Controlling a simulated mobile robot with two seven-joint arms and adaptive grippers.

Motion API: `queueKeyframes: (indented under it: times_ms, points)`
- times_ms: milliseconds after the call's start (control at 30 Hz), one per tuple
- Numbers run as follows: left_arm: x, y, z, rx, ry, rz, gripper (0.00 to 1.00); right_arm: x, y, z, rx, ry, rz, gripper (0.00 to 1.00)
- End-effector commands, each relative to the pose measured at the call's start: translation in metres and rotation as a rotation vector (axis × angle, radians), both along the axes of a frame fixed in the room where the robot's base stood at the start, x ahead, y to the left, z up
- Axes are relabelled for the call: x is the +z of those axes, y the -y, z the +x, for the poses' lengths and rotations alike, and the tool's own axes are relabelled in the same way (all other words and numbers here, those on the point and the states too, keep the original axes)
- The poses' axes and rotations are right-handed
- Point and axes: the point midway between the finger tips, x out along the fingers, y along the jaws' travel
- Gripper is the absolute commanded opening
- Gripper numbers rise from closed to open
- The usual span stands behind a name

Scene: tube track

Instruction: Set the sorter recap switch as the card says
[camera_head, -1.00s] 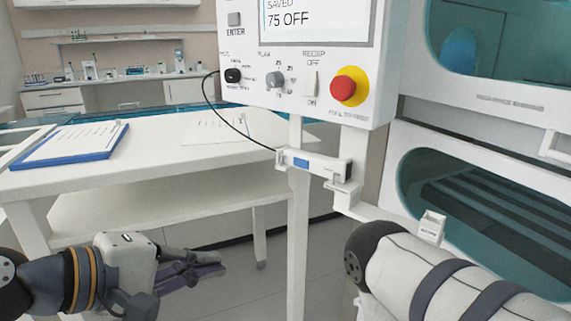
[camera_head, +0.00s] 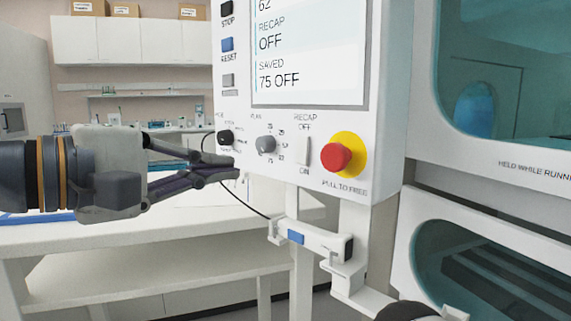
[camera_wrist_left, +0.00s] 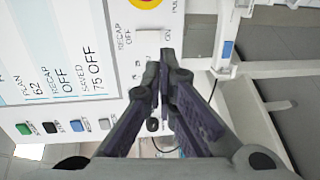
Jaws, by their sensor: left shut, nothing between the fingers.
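The recap switch (camera_head: 303,150) is a pale rocker on the white control panel (camera_head: 290,177), with OFF above it and ON below. Its tilt is too small to tell; the screen (camera_head: 310,55) reads RECAP OFF and SAVED 75 OFF. In the left wrist view the switch (camera_wrist_left: 149,37) lies beyond the fingertips, and the screen (camera_wrist_left: 60,45) also shows PLAN 62. My left gripper (camera_head: 237,167) is shut and empty, left of the switch, with its tips near the panel's lower left; it also shows in the left wrist view (camera_wrist_left: 161,70). No readable card shows. My right gripper is out of view.
A red stop button (camera_head: 336,157) on yellow stands right of the switch, and the plan knob (camera_head: 265,144) left of it. A cable and a bracketed device (camera_head: 315,238) hang below. A white table (camera_head: 130,240) stands behind the left arm.

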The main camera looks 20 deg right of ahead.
Motion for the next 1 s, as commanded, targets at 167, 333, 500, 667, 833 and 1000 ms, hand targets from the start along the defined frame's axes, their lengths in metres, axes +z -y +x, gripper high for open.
queueKeyframes:
  times_ms: [167,333,500,667,833,1000]
  points:
    - [-0.007,0.036,0.018,-0.002,-0.002,0.003,0.0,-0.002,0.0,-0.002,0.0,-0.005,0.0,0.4]
    - [-0.011,0.069,0.034,-0.002,-0.001,0.002,0.0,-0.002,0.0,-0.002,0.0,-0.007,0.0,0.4]
    - [-0.014,0.094,0.047,-0.001,-0.001,0.001,0.0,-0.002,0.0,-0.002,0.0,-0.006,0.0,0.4]
    - [-0.015,0.106,0.053,0.0,0.0,0.0,0.0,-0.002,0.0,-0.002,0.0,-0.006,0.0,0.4]
    - [-0.015,0.108,0.054,0.0,0.0,-0.001,0.0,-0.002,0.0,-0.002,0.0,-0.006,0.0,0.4]
    - [-0.016,0.107,0.054,0.0,0.0,-0.001,0.0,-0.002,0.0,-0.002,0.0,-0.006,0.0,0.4]
